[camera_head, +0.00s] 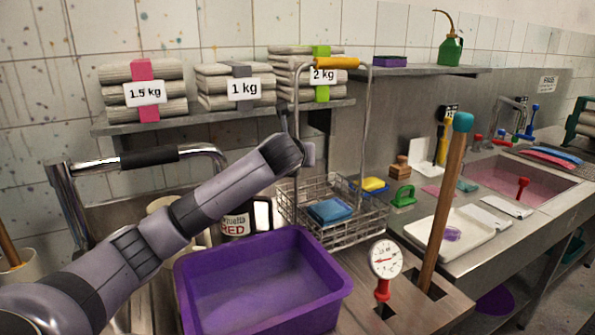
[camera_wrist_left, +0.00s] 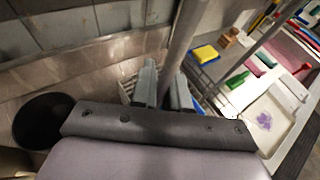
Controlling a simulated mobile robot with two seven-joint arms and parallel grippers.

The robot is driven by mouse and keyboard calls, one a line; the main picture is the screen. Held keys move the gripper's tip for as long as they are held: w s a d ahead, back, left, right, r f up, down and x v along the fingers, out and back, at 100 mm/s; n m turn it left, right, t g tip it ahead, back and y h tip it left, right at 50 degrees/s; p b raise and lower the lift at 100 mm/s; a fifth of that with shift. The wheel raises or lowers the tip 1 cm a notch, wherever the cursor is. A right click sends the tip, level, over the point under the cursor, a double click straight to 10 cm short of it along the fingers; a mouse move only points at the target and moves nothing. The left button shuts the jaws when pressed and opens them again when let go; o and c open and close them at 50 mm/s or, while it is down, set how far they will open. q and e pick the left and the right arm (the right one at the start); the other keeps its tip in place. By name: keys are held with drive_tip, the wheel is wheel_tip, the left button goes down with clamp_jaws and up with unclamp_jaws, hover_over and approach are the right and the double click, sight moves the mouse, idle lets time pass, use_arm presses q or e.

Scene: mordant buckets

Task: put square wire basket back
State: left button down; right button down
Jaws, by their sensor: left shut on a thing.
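My left gripper (camera_head: 298,152) is shut on the left upright of the handle, below the yellow grip. In the left wrist view the metal upright (camera_wrist_left: 184,35) passes between the fingers, and the basket is mostly hidden behind them. My right gripper is not in view.
The purple tub (camera_head: 262,282) stands in front. A dial thermometer (camera_head: 385,260) and a teal-topped stick (camera_head: 446,190) stand to the right. A white tray (camera_head: 468,236) and a sink of pink liquid (camera_head: 515,183) lie beyond. A shelf (camera_head: 225,114) with weight-labelled cloth stacks is behind.

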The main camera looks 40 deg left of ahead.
use_arm(q)
drive_tip(key=shift+f, duration=1.95)
drive_tip(key=c, duration=1.5)
unclamp_jaws()
drive_tip(key=shift+f, duration=0.2)
drive_tip(key=o, duration=0.4)
drive_tip(key=shift+s+d+r, duration=0.1)
drive_tip(key=v, duration=1.2)
drive_tip(key=shift+b, duration=0.4)
